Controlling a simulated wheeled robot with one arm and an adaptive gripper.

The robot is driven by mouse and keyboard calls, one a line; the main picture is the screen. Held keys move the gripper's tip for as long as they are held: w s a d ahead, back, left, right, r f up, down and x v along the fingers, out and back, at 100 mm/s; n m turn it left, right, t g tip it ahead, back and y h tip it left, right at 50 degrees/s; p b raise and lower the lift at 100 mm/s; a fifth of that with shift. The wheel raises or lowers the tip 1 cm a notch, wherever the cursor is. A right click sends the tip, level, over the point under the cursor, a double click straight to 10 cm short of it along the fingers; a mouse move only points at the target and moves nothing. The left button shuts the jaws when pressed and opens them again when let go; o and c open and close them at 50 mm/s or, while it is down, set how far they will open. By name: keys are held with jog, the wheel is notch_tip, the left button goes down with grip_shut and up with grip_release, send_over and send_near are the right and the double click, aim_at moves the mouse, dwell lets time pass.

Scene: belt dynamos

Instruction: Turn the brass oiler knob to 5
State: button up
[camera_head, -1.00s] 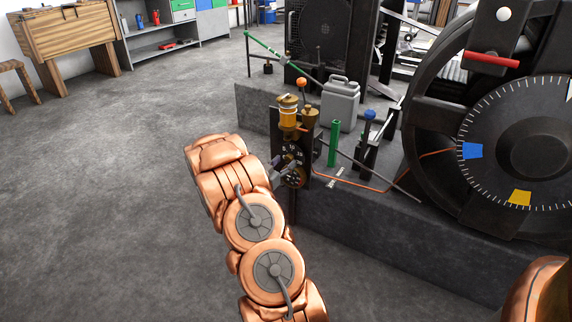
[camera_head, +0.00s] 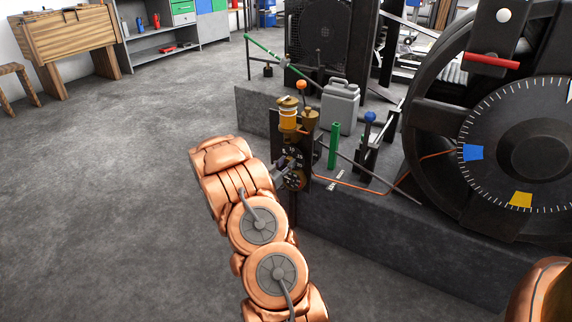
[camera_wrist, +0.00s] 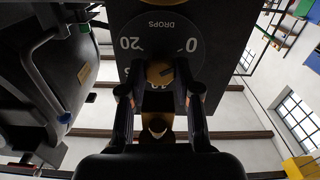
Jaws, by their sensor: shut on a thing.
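The brass oiler knob (camera_wrist: 159,72) sits on a dark round dial (camera_wrist: 160,40) marked DROPS, which appears upside down in the wrist view. The 20 is left of the knob and the 0 is right; the lower numbers are partly hidden by my fingers. My gripper (camera_wrist: 160,92) is shut on the knob, one finger on each side. I cannot tell which number the knob points to. In the head view, the dial (camera_head: 294,158) is on a dark upright plate below the amber oiler (camera_head: 288,115), and my gripper (camera_head: 281,172) covers its lower left part.
A green post (camera_head: 334,145), a grey can (camera_head: 340,105) and a blue-knobbed lever (camera_head: 369,118) stand right of the dial. A copper pipe (camera_head: 350,186) runs to the large wheel (camera_head: 430,150). The floor to the left is clear.

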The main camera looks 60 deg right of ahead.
grip_shut()
jog(key=shift+m, duration=0.4)
jog(key=m, duration=0.4)
jog(key=shift+p, duration=0.35)
jog(key=m, duration=0.3)
jog(key=shift+f+m+b, duration=0.1)
jog(key=shift+m+b, duration=0.2)
jog(key=shift+m, duration=0.1)
jog(key=shift+m+b, duration=0.55)
jog(key=shift+m, duration=1.05)
jog(key=shift+s, duration=0.1)
